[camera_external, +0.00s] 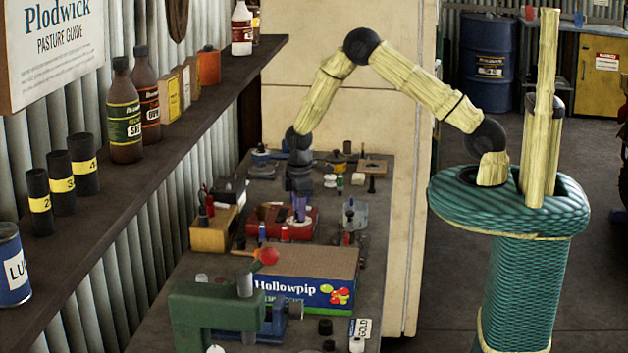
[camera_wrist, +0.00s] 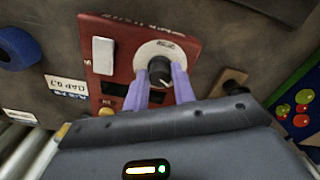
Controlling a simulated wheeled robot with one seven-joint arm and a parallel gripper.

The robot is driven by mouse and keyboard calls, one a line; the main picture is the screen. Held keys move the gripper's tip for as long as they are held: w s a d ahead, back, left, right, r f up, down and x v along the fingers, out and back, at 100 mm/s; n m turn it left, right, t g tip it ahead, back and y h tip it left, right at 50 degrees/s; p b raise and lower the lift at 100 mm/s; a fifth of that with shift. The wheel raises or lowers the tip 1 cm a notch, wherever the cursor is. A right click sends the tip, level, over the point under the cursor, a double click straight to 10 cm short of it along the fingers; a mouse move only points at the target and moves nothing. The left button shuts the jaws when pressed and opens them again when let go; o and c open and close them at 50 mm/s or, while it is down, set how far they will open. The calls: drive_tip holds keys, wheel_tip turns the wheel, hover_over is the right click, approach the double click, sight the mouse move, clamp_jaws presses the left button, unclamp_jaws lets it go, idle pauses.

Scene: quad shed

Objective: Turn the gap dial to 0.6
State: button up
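The gap dial is a black knob (camera_wrist: 160,70) on a round white plate (camera_wrist: 150,52), set in a red box (camera_wrist: 120,38). A pale pointer mark on the knob faces the lower right of the wrist view; the scale is too small to read. My gripper (camera_wrist: 161,76) has its two purple fingers at either side of the knob, very close to it. I cannot tell whether they press on it. In the external view my gripper (camera_external: 298,218) points down over the red box (camera_external: 270,219), and the knob is hidden.
A white block (camera_wrist: 103,55) and a dark window sit on the red box. A blurred label strip (camera_wrist: 66,87) lies beside it, with a blue ring (camera_wrist: 18,47) further left. A Hollowpip carton (camera_external: 308,275) and a green clamp-like device (camera_external: 215,308) stand nearer the external camera.

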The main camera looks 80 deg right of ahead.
clamp_jaws()
drive_tip(key=shift+c, duration=2.3)
unclamp_jaws()
drive_tip(key=shift+m, duration=0.4)
drive_tip(key=m+b, duration=0.1)
drive_tip(key=m, duration=0.1)
drive_tip(key=shift+m+b, duration=0.85)
drive_tip(key=shift+m, duration=1.75)
drive_tip(key=o, duration=1)
